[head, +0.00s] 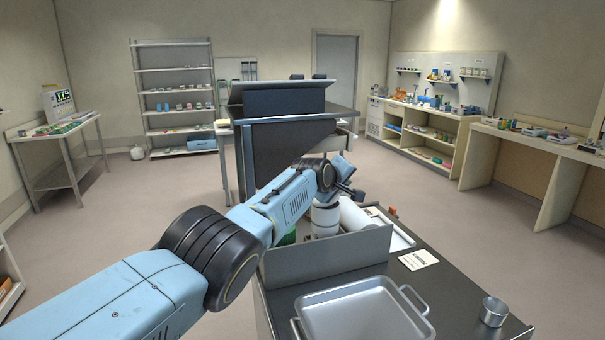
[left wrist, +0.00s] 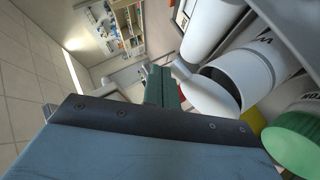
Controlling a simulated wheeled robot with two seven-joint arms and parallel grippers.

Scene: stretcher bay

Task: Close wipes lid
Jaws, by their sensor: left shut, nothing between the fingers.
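The wipes canister is a white cylinder (head: 325,222), partly hidden behind my left arm in the head view. In the left wrist view the canister (left wrist: 252,76) shows a dark open mouth, and its white lid (left wrist: 208,95) stands swung open beside the rim. My left gripper (head: 345,181) is above the canister in the head view. In the left wrist view its fingers (left wrist: 160,86) are shut and empty, close to the lid; I cannot tell whether they touch it. My right gripper is not in view.
A green-capped container (left wrist: 295,140) stands beside the canister. A white cylinder (head: 353,214) is on its other side. A grey upright panel (head: 328,257) rises in front, with a metal tray (head: 361,312), a small metal cup (head: 493,311) and a white card (head: 418,259) nearer.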

